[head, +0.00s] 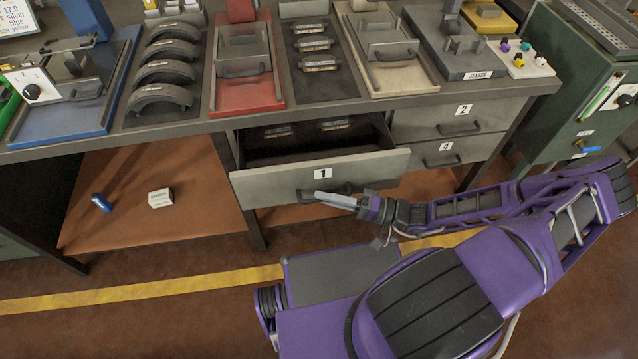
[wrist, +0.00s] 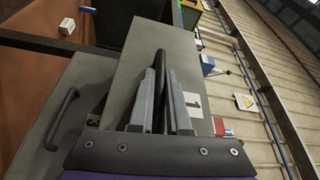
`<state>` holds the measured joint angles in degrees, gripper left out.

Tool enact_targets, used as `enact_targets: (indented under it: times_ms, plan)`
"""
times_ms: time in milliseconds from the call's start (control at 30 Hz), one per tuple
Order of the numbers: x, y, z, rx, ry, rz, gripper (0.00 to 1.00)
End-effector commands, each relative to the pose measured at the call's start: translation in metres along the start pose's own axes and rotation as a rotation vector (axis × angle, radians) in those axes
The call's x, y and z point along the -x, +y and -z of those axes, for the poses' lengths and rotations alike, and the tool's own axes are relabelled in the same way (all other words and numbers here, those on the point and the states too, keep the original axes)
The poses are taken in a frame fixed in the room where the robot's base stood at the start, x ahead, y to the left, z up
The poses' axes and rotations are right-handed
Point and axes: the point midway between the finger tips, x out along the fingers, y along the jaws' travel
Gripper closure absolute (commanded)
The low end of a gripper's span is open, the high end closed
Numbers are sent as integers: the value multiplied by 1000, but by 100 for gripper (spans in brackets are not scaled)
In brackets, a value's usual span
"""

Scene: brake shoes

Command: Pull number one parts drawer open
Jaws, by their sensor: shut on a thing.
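The number one parts drawer (head: 275,177) is a grey drawer with a "1" label, under the left part of the bench's drawer unit. It stands pulled out, and its dark inside with a few small parts shows from above. My gripper (head: 325,197) is at its front, on the dark bar handle. In the wrist view the drawer front (wrist: 145,55) fills the middle, and the two grey fingers of my gripper (wrist: 160,95) are closed around the dark handle (wrist: 162,65). Part of the handle is hidden between the fingers.
Closed drawers labelled "2" (head: 447,119) and "4" (head: 440,153) are to the right. The bench top holds a blue tray (head: 70,118), a red tray (head: 245,97) and brake shoes (head: 160,95). A blue item (head: 101,202) and a white box (head: 160,198) lie on the lower shelf.

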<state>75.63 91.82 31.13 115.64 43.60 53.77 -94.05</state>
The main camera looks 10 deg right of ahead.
Motion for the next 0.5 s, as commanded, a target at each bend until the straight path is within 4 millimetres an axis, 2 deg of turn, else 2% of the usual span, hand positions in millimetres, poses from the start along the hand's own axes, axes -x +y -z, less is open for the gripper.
enact_targets:
  times_ms: [300, 500]
  plan:
    - [30, -15, -65, -3, 3, -1, 100]
    - [44, -21, -100, -2, 2, -1, 100]
